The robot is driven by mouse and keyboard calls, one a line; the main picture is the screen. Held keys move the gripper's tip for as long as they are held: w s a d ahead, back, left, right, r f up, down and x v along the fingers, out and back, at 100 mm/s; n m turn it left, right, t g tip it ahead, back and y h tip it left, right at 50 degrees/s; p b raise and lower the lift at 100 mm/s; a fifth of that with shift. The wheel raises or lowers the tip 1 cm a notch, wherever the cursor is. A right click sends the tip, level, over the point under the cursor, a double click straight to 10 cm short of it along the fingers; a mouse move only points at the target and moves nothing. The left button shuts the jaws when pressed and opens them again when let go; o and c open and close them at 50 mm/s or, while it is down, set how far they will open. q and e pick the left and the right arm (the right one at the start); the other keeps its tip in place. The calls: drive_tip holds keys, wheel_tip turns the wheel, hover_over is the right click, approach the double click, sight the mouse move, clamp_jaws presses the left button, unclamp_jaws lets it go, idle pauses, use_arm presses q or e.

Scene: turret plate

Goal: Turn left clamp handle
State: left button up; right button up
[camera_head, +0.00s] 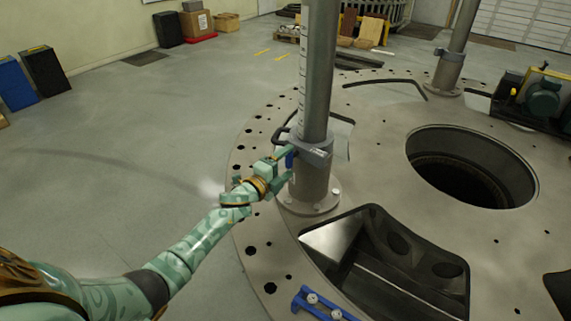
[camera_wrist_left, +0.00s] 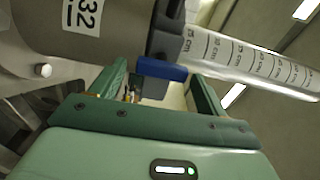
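The left clamp is a grey collar (camera_head: 314,152) around the near upright pole. Its short blue handle (camera_head: 289,160) is on the side facing my left arm. In the left wrist view the blue handle (camera_wrist_left: 162,69) crosses the gap at the fingertips, with space visible on both sides. My left gripper (camera_head: 284,166) is at the handle, its green fingers spread apart. In the left wrist view the gripper (camera_wrist_left: 160,78) is open. It partly hides the handle in the head view. My right gripper is not in view.
The pole (camera_head: 317,75) carries a scale and stands on a bolted flange (camera_head: 309,203) on the round turret plate (camera_head: 375,155). A second clamped pole (camera_head: 449,65) stands farther back. Floor at left is mostly clear.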

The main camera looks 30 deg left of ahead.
use_arm(q)
drive_tip(key=v, duration=1.6)
drive_tip(key=shift+s+p, duration=0.2)
drive_tip(key=shift+p, duration=0.1)
